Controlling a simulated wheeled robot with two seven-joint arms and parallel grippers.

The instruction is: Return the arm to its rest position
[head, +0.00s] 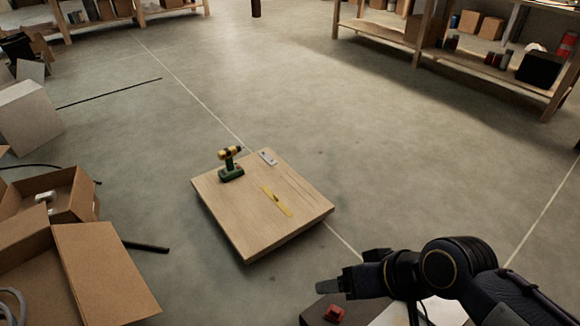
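My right arm comes in from the lower right, and its dark gripper (330,286) points left near the bottom of the head view. My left gripper is not in view. Ahead, a low wooden platform (240,232) carries a yellow and green drill (230,164), a yellow tool (276,201) and a small grey metal piece (267,157). The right gripper is apart from this platform, nearer to me.
Open cardboard boxes (103,270) stand at the lower left. Shelves (400,43) line the back. The concrete floor (390,150) is clear at the middle and right.

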